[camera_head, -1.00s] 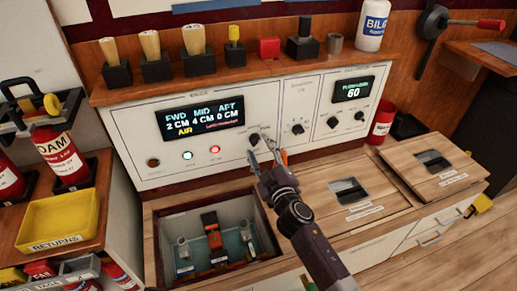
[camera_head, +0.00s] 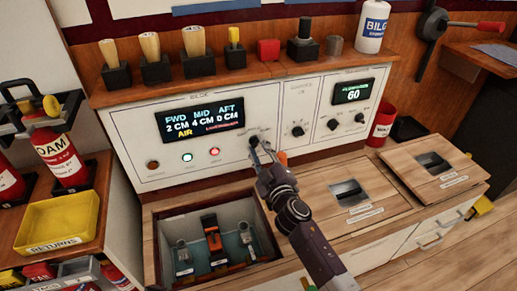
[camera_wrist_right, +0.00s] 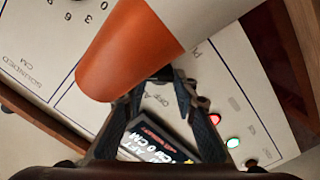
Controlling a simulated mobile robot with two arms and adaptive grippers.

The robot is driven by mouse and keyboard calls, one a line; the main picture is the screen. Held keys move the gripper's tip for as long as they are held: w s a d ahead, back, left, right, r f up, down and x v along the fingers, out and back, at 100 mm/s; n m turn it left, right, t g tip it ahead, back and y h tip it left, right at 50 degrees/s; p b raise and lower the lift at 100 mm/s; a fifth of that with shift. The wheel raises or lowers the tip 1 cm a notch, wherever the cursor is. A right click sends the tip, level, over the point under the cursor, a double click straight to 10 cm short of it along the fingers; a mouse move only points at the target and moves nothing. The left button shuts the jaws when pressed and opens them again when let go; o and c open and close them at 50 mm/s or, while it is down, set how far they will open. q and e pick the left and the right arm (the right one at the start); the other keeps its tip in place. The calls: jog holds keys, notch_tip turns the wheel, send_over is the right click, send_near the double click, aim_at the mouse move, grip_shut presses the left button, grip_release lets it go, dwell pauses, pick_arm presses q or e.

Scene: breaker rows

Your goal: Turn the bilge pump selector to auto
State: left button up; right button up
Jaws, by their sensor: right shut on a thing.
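The bilge pump selector is a small dark knob (camera_head: 253,141) on the white panel, right of the lit display (camera_head: 201,122). My right gripper (camera_head: 262,150) reaches it from below and is shut on it. In the right wrist view the two fingers (camera_wrist_right: 160,82) meet around the dark knob (camera_wrist_right: 160,75). Most of the knob is hidden, so its pointing direction cannot be read. "OFF" and "A" lettering shows beside it in the wrist view. My left gripper is not in view.
An orange thing (camera_head: 282,158) sits close beside my right gripper. It looms large in the wrist view (camera_wrist_right: 125,50) and covers part of the panel. An open bin (camera_head: 150,245) lies below left. Other knobs (camera_head: 298,131) sit to the right, and a shelf with tools runs above.

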jog(key=n, duration=0.6)
jog(key=shift+f+n, duration=0.1)
jog(key=shift+n, duration=0.3)
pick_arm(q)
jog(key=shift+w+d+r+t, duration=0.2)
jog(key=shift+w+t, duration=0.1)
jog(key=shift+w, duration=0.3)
pick_arm(e)
jog(key=shift+n, duration=0.9)
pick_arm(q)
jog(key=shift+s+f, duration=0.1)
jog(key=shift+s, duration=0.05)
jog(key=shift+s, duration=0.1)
pick_arm(e)
jog(key=o, duration=1.2)
jog(key=shift+c, duration=0.2)
jog(key=shift+s, duration=0.1)
jog(key=v, duration=1.2)
